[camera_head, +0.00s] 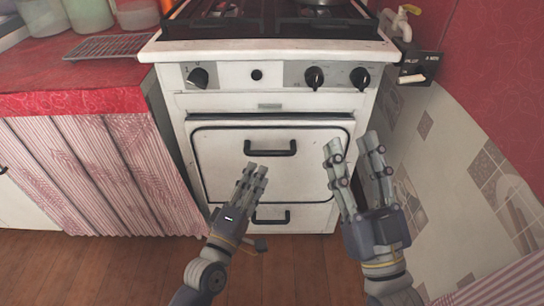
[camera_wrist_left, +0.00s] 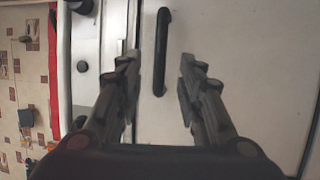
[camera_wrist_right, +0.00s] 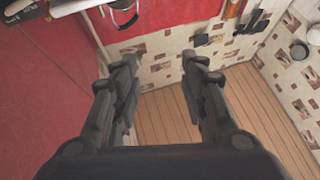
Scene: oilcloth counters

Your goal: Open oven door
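The white oven door (camera_head: 225,153) is in the front of the white stove, and it looks closed. Its black handle (camera_head: 270,148) runs across the upper part of the door. In the left wrist view the handle (camera_wrist_left: 162,50) lies ahead, between the lines of the fingers. My left gripper (camera_head: 252,176) is just below the handle in the head view, its fingers apart and empty, not touching the handle as far as I can see.
A lower drawer handle (camera_head: 270,217) is below the door. Stove knobs (camera_head: 314,77) are above it. A curtained counter (camera_head: 75,165) stands at the left and a tiled wall (camera_head: 440,150) at the right.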

